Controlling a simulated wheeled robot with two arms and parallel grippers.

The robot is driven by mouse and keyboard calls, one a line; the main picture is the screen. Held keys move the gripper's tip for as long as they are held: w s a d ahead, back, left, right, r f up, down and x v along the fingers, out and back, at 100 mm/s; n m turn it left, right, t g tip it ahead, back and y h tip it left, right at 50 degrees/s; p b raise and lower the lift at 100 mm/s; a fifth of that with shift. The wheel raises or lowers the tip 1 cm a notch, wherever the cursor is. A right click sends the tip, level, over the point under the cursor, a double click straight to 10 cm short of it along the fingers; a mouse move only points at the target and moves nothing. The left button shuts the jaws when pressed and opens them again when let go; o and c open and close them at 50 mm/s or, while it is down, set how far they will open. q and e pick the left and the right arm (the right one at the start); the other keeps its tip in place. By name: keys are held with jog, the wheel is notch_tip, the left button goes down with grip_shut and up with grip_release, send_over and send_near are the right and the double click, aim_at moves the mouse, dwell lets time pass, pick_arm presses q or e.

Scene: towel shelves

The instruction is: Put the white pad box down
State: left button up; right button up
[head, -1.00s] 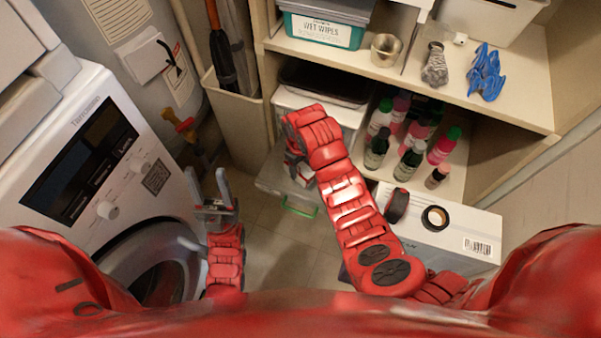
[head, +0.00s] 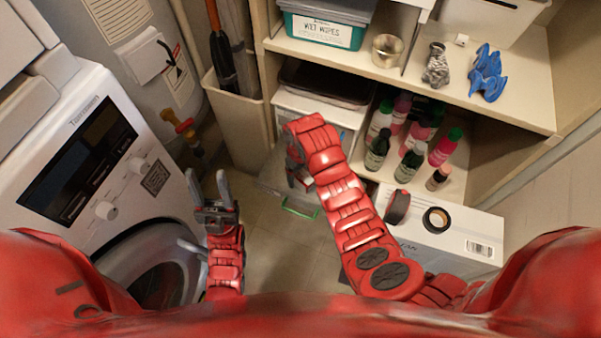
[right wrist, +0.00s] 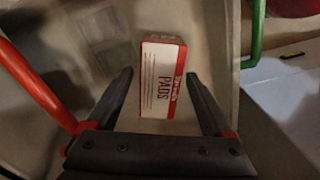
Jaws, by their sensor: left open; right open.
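The white pad box (right wrist: 163,82), with red edges and the word PADS, lies inside a pale bin (right wrist: 215,30) in the right wrist view. My right gripper (right wrist: 160,80) is open around or just above the box, with a finger on each side and gaps between. I cannot tell its exact height over the box. In the head view my right gripper is mostly hidden behind its own arm, over the bin with a green handle (head: 300,208), and the box is not clearly visible. My left gripper (head: 207,178) is open and empty in front of the washing machine.
The bin's red handle (right wrist: 38,85) and green handle (right wrist: 255,32) flank my right gripper. A white box with tape (head: 450,235) stands right of my right arm.

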aim_at(300, 173)
notch_tip(300, 173, up, 6)
jog(key=shift+f+p, duration=0.25)
jog(key=shift+p, duration=0.3)
notch_tip(300, 173, up, 7)
jog(key=p, duration=0.5)
jog(key=shift+f, duration=0.15)
